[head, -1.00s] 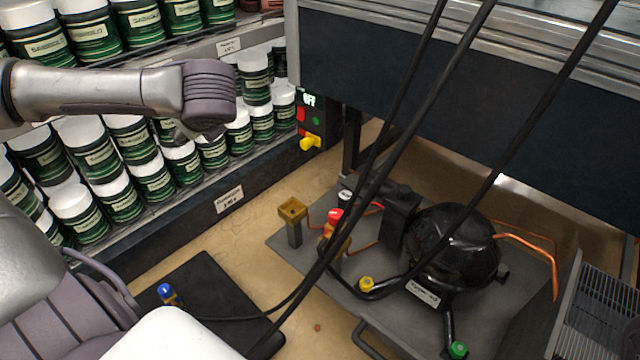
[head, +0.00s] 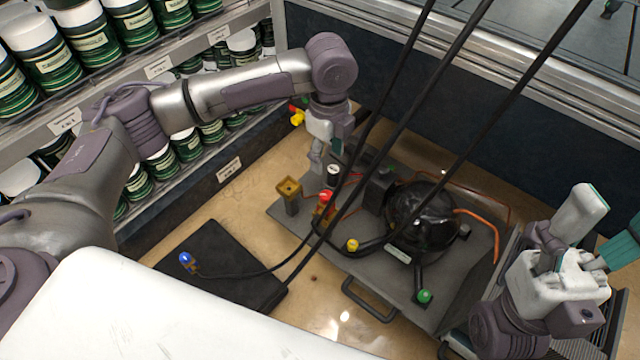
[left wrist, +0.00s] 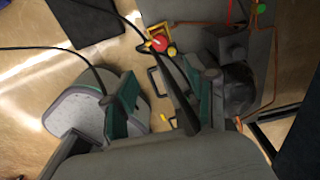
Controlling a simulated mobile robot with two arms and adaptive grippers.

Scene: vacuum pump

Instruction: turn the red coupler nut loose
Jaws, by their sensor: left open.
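The red coupler nut (head: 325,196) sits on a brass fitting beside the pump, with a black hose close by. It also shows in the left wrist view (left wrist: 159,44), near the top middle, beyond my fingertips. My left gripper (head: 326,152) hangs fingers down behind and above the nut in the head view.
The black pump (head: 422,215) stands on a grey plate (head: 400,292) with a yellow cap (head: 352,244) and green cap (head: 424,296). A brass post (head: 289,195) is left of the nut. A blue fitting (head: 186,260) lies on a black slab. Black hoses cross the middle.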

